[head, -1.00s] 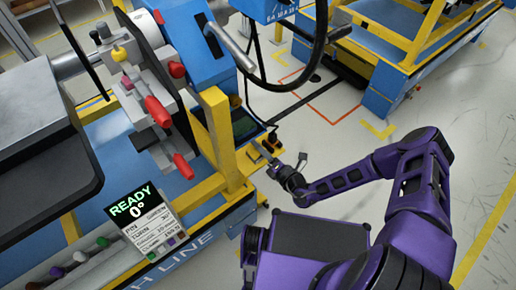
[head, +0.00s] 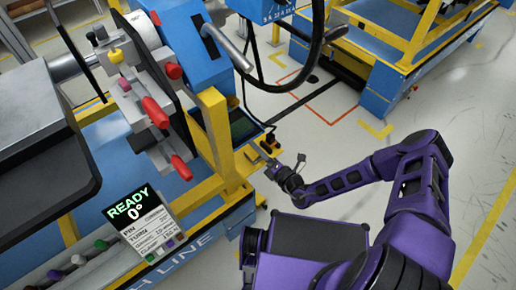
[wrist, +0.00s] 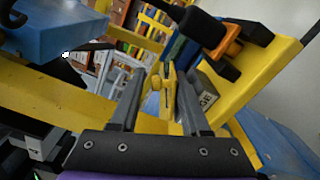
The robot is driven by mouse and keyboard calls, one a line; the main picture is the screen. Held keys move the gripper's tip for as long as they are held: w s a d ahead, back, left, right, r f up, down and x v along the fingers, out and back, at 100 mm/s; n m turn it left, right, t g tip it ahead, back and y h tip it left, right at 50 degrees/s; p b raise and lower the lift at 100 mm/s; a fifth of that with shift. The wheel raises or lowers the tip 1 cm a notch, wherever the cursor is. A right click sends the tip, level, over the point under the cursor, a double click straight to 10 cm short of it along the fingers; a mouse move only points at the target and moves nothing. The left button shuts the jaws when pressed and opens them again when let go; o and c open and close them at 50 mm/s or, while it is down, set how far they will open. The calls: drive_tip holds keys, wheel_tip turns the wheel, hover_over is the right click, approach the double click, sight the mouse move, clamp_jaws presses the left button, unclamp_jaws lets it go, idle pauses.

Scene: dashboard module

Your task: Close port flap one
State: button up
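My gripper (head: 272,164) is at the end of my purple arm, close to a yellow ledge (head: 247,160) on the side of the blue and yellow station. In the wrist view my gripper (wrist: 160,92) is open, with its two grey fingers apart. A small yellow part (wrist: 164,88) shows between and beyond the fingers; I cannot tell whether it is port flap one or whether anything touches it. A black and orange fitting (wrist: 228,48) stands on a yellow surface to the right of the fingers. No flap can be clearly made out in the head view.
A display reading READY 0° (head: 135,212) hangs at the station's front. Red-tipped clamps (head: 156,112) are on the upper left. A yellow post (head: 218,135) stands beside the ledge, and a black cable (head: 262,118) hangs nearby.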

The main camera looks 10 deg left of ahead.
drive_tip(key=shift+w+d+f, duration=0.15)
drive_tip(key=shift+w, duration=0.05)
idle(0.3)
